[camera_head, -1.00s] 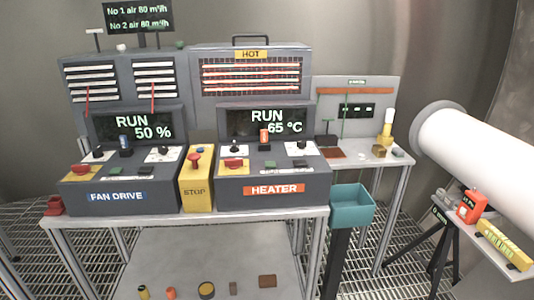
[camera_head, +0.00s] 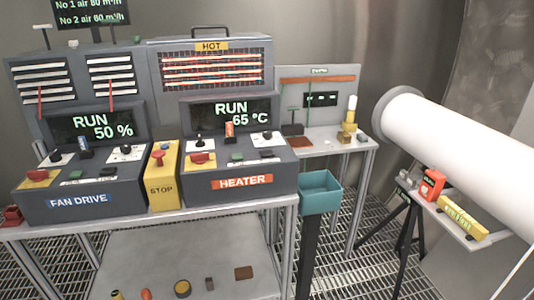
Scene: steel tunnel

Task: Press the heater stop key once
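The heater box (camera_head: 222,189) stands on the bench to the right of the fan drive box (camera_head: 110,199), with an orange HEATER label on its front. Its screen (camera_head: 233,114) reads RUN 65 °C. On its sloped top are a green key (camera_head: 236,157), a dark key (camera_head: 266,154) to the right of it, and a red knob (camera_head: 200,158) on a yellow plate. The small lettering by the keys is too small to read. Above, a grille (camera_head: 211,71) marked HOT shows glowing red bars. Neither of my grippers is in view.
A yellow STOP box (camera_head: 162,178) with a red button stands between the two boxes. A teal bin (camera_head: 321,193) on a post is at the bench's right end. A large white cylinder (camera_head: 465,145) and a side stand with orange and yellow devices are at the right.

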